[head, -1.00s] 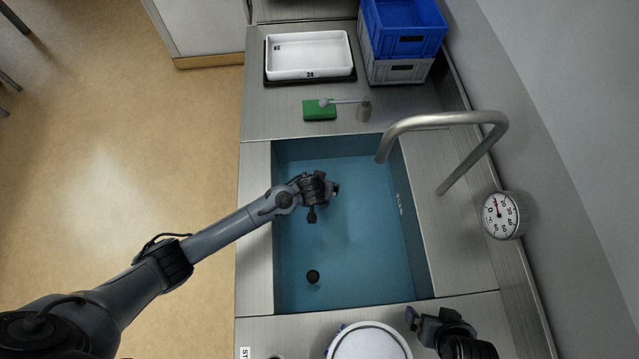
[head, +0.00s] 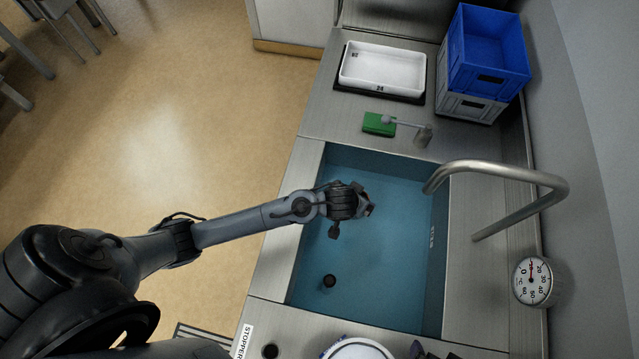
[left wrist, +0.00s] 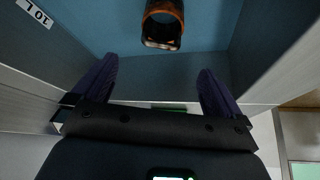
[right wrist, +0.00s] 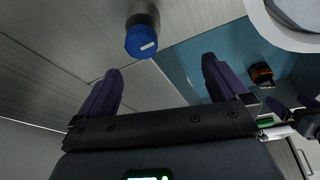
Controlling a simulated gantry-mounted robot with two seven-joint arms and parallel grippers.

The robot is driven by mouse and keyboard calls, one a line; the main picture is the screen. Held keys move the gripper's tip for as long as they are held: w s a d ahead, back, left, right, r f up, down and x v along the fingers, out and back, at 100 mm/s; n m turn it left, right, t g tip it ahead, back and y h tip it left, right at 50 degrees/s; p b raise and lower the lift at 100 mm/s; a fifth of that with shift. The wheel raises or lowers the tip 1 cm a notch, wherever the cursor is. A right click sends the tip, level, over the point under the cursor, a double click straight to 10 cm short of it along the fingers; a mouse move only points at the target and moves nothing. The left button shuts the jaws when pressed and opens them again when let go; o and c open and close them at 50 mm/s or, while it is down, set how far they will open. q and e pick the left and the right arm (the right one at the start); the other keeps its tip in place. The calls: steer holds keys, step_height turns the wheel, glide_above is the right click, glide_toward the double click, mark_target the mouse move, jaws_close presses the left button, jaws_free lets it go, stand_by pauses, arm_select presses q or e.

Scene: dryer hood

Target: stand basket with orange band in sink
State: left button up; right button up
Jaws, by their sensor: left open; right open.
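The basket with the orange band (left wrist: 163,24) is a dark cylinder in the blue sink (head: 385,255). My right gripper (right wrist: 160,80) is open and empty near the counter at the sink's near right.
A tall faucet (head: 500,168) arches over the sink's right side, beside a dial (head: 532,281). A white round vessel (head: 357,349) stands on the near counter. A green sponge (head: 379,124), white tray (head: 383,68) and blue crate (head: 488,50) are behind. A blue-capped thing (right wrist: 140,40) stands near my right gripper.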

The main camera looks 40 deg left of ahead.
arm_select(q)
steer(key=s+a+r+m+g, duration=0.1)
steer(key=s+a+r, duration=0.2)
steer(key=s, duration=0.7)
steer(key=s+a+r+m+g, duration=0.1)
steer(key=s+a+r+m, duration=0.1)
steer(key=s, duration=0.8)
steer(key=shift+s+a+r+h, duration=0.35)
steer(key=shift+a+r, duration=0.25)
steer(key=shift+r, duration=0.35)
steer(key=shift+r, duration=0.1)
